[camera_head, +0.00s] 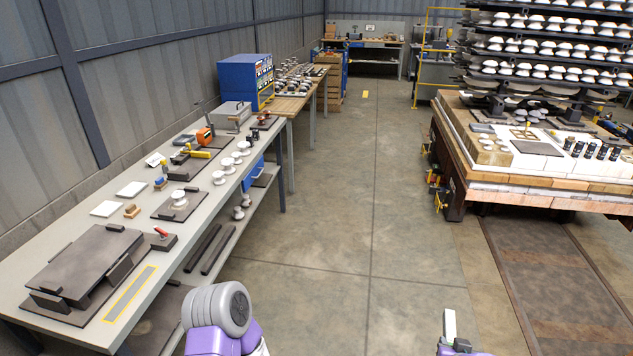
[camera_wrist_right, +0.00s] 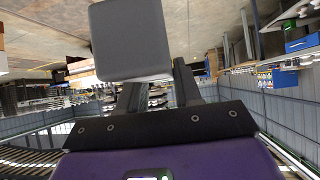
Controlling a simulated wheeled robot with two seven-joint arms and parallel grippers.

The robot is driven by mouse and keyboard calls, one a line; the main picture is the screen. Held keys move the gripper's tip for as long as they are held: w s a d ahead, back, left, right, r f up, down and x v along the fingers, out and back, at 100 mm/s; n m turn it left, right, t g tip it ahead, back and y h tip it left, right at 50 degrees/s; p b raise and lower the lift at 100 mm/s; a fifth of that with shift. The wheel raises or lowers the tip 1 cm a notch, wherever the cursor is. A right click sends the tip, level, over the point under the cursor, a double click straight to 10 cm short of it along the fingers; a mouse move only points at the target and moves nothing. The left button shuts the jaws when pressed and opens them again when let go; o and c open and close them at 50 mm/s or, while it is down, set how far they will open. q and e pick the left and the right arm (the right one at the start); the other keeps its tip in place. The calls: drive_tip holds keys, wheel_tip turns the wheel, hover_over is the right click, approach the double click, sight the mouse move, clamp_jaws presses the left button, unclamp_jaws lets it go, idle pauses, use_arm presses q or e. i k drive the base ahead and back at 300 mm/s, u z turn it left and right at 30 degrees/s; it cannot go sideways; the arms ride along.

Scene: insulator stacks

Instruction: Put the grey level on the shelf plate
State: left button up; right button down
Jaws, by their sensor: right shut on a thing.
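My right gripper (camera_head: 453,343) is at the bottom of the head view, over the open floor and away from the bench. It is shut on a pale grey bar, taken to be the grey level (camera_head: 450,322), which points upward. In the right wrist view the level (camera_wrist_right: 130,42) shows as a grey block in front of my right gripper (camera_wrist_right: 155,92) and hides part of the fingers. A dark raised plate (camera_head: 88,258), which looks like the shelf plate, stands on dark blocks at the near end of the left bench. My left gripper is out of view.
The grey bench (camera_head: 195,207) also carries white tiles, a red-handled tool (camera_head: 163,239), several insulator discs and a yellow-framed strip (camera_head: 130,293). A loaded cart (camera_head: 545,180) stands at right. The floor aisle (camera_head: 350,220) between is clear.

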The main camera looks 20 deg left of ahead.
sight(95, 258)
drive_tip(key=i, duration=1.7)
drive_tip(key=u, duration=2.8)
